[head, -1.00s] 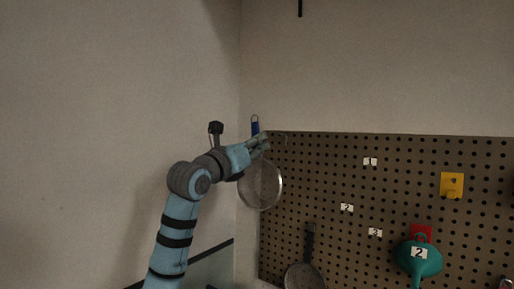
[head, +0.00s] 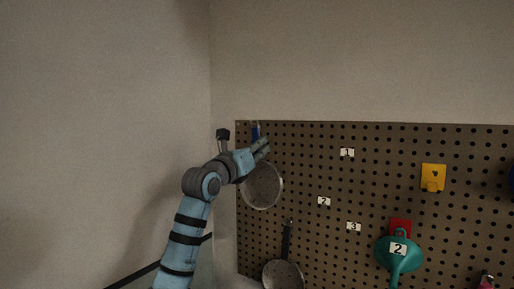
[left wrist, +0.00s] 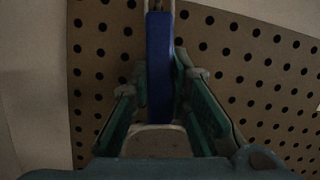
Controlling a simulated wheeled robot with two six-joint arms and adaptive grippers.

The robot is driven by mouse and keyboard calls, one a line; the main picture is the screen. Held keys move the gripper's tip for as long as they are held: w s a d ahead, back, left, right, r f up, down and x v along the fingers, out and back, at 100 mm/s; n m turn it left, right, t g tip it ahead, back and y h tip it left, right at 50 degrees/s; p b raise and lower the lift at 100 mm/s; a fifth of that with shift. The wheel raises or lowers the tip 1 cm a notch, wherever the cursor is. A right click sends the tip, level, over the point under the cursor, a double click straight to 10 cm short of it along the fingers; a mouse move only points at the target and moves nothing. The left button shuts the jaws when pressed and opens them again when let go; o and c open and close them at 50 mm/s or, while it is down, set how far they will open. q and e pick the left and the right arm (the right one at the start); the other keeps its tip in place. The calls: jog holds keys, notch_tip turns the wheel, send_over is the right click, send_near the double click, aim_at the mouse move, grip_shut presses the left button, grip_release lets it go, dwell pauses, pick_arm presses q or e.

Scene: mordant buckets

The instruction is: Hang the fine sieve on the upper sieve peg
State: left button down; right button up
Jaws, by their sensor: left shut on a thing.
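My left gripper (head: 262,147) is shut on the blue handle (left wrist: 160,65) of a sieve. Its round mesh pan (head: 262,187) hangs below the fingers, in front of the left part of the pegboard (head: 300,150). In the left wrist view the handle stands upright between the two fingers, with pegboard holes behind it. A second sieve (head: 283,273) with a black handle hangs lower on the board, apart from the held one. I cannot make out the upper sieve peg; the gripper and held sieve cover part of the board. My right gripper is not in view.
A teal funnel (head: 399,250) hangs by a red holder (head: 400,226). A yellow holder (head: 433,178) is above it to the right. Small labels 1 (head: 347,152), 2 (head: 324,201) and 3 (head: 354,227) mark the board. A bare wall (head: 120,110) stands close on the left.

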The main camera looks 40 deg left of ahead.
pick_arm(q)
jog(key=shift+s, duration=0.1)
jog(key=c, duration=1.4)
grip_release()
jog(key=shift+c, duration=0.2)
jog(key=v, duration=1.1)
jog(key=shift+s+d, duration=0.15)
jog(key=shift+s, duration=0.2)
jog(key=shift+f, duration=0.1)
